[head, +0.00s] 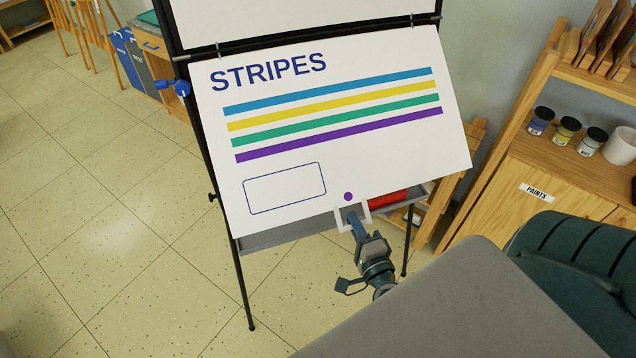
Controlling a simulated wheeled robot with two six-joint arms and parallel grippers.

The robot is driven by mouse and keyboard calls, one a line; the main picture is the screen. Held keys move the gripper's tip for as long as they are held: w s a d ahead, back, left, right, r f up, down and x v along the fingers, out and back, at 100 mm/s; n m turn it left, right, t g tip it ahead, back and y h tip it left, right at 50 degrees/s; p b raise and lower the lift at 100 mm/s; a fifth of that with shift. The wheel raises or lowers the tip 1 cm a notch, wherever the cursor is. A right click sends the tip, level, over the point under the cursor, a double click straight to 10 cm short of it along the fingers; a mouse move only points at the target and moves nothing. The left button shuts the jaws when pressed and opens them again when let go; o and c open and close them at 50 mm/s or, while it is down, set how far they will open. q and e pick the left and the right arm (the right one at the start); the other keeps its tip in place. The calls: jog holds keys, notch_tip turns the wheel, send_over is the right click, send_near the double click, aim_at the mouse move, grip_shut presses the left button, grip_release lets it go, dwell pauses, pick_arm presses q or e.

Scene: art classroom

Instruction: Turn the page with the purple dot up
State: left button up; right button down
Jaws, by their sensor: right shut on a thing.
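The white page (400,150) headed "STRIPES" hangs on a black flip-chart stand, with blue, yellow, green and purple stripes. Its purple dot (348,196) is near the bottom edge, right of an empty outlined box. My right gripper (352,216) is at the page's bottom edge, just below the dot, and is shut on that edge. The page hangs down from the rings at its top. Another white sheet (290,18) shows above the rings, cut off by the top of the picture. My left gripper is not in view.
A grey tray (290,238) runs under the page, with a red object (388,199) at its right. A wooden shelf with paint jars (565,130) stands at the right. The floor at left is clear.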

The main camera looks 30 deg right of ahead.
jog(key=s+a+r+p, duration=0.1)
jog(key=s+r+p, duration=0.1)
jog(key=s+r, duration=0.2)
jog(key=shift+s+r, duration=0.4)
jog(key=shift+r, duration=0.55)
jog(key=s+r, duration=0.3)
jog(key=r, duration=0.5)
jog(key=shift+s+a+r, duration=0.4)
jog(key=shift+a, duration=0.05)
